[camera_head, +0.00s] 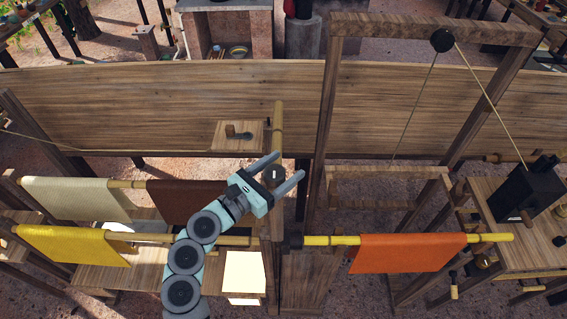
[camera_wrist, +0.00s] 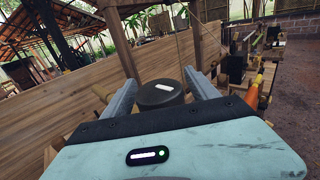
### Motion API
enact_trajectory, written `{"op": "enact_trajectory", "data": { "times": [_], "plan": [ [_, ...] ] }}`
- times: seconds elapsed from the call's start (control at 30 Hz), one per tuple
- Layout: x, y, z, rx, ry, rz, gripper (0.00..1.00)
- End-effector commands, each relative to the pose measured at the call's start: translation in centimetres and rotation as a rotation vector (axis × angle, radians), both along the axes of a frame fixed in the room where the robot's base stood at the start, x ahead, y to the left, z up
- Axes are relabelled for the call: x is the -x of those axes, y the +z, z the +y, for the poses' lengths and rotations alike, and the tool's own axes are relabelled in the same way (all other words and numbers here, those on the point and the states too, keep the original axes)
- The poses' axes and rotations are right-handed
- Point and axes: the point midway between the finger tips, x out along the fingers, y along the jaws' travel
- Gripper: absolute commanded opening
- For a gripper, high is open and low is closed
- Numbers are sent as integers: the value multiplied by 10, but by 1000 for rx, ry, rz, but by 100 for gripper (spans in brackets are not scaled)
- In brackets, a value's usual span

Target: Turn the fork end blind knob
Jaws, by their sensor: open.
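A dark round knob (camera_head: 273,175) with a pale mark on its face sits near the top of a wooden post at the centre of the head view. In the wrist view the knob (camera_wrist: 161,95) shows between the two fingers, its pale mark running roughly sideways. My gripper (camera_head: 290,164) is open, with one grey finger on each side of the knob. The wrist view also shows my gripper (camera_wrist: 161,78) with a gap at the left finger. Whether either finger touches the knob is not clear. The knob's mounting is hidden.
A yellow pole with an orange sheet (camera_head: 408,253) extends to the right. Cream (camera_head: 76,198), brown (camera_head: 190,203) and yellow (camera_head: 72,245) sheets hang at left. A tall wooden frame (camera_head: 322,130) stands close right of my gripper. A long plank wall (camera_head: 150,105) runs behind.

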Motion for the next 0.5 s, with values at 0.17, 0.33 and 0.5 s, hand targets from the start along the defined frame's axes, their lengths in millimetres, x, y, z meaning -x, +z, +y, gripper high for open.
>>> {"op": "enact_trajectory", "data": {
  "times": [0.17,0.33,0.5],
  "plan": [
    [-2,0,-3,0,0,0,68],
    [-2,0,-2,1,0,-1,67],
    [-2,0,-2,1,0,-1,53]
  ]
}}
